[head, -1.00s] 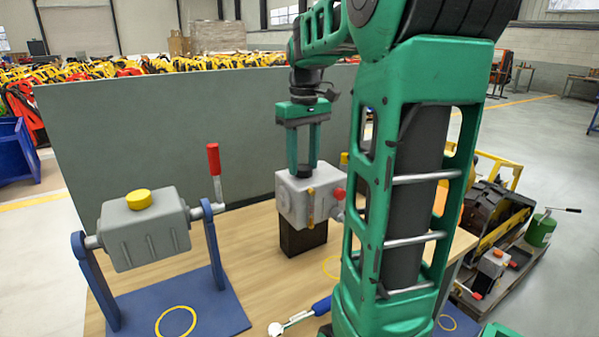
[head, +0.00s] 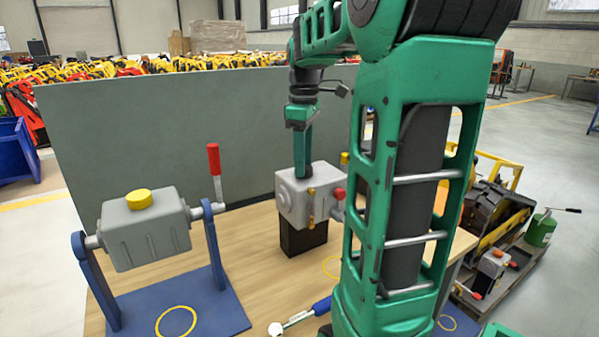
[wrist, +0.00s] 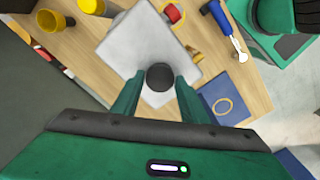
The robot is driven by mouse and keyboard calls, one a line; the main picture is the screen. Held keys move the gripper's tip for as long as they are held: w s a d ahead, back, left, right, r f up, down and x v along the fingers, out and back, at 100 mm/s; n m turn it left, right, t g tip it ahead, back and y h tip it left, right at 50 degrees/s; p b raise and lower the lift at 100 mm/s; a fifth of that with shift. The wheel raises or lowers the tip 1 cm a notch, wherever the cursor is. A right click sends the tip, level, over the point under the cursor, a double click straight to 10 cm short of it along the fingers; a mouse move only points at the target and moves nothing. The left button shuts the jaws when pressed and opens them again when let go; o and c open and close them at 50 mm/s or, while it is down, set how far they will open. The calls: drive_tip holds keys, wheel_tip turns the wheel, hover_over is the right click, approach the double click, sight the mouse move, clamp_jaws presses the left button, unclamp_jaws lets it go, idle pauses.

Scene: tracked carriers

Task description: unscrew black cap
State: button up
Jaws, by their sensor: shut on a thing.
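The black cap (wrist: 160,76) is a round dark disc on top of a grey box (head: 308,205). The box stands on a black block (head: 303,240) on the table, with a brass fitting on its front and a red knob (head: 339,194) at its right. My gripper (head: 303,176) points straight down over the box top. In the wrist view its two green fingers (wrist: 159,79) are shut on the black cap from both sides. In the head view the fingers line up one behind the other and mostly hide the cap.
A grey tank with a yellow cap (head: 139,200) hangs between blue stands at the left, with a red-handled lever (head: 214,160). A grey-green panel (head: 180,135) rises behind the table. A blue-handled tool (head: 305,312) lies at the front. Bare wood lies between tank and box.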

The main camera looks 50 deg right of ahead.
drive_tip(key=n, duration=0.3)
drive_tip(key=o, duration=0.7)
drive_tip(key=shift+o, duration=0.2)
